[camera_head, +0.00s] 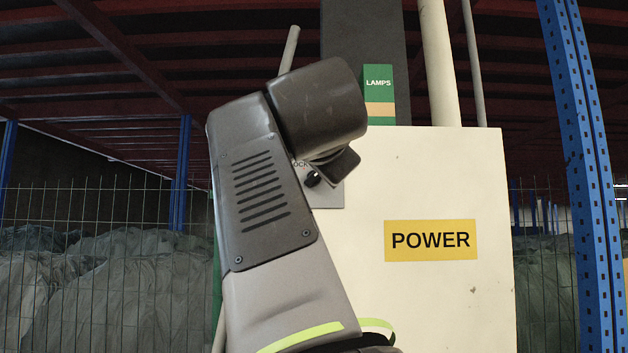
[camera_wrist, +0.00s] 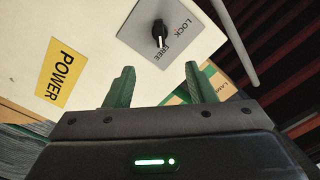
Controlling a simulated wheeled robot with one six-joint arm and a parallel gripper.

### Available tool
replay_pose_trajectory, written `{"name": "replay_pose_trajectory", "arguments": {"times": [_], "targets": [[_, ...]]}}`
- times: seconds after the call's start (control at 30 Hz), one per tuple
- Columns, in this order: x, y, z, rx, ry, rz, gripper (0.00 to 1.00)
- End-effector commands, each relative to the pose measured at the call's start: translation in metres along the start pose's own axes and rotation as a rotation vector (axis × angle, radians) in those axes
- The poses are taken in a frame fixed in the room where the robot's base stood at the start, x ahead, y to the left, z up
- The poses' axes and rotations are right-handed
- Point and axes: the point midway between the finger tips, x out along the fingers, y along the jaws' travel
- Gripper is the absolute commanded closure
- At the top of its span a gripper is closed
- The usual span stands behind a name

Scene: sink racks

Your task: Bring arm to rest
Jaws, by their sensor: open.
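My gripper (camera_wrist: 156,88) shows in the wrist view with its two green fingers well apart and nothing between them. Beyond the fingers is a black rotary knob (camera_wrist: 158,32) on a grey plate (camera_wrist: 136,30) marked LOCK and FREE. The plate is on the cream POWER cabinet (camera_head: 445,300). The knob's pointer end looks turned towards the FREE side. In the head view my raised arm covers part of the cabinet, and the knob (camera_head: 312,179) shows just below my arm's end. My gripper's fingers are hidden there.
A yellow POWER label (camera_head: 430,240) is on the cabinet front. A green LAMPS sign (camera_head: 378,84) is on the dark column above. A blue rack post (camera_head: 585,150) stands at the right. Wire mesh fencing (camera_head: 100,215) with wrapped goods behind it spans the left.

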Motion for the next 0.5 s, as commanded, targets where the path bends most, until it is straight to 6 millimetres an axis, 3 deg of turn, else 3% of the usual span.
{"name": "replay_pose_trajectory", "arguments": {"times": [0.27, 0.5], "targets": [[0.023, 0.000, 0.000, -0.001, 0.000, 0.004, 0.50], [0.070, -0.001, -0.001, -0.001, 0.000, 0.004, 0.50]]}}
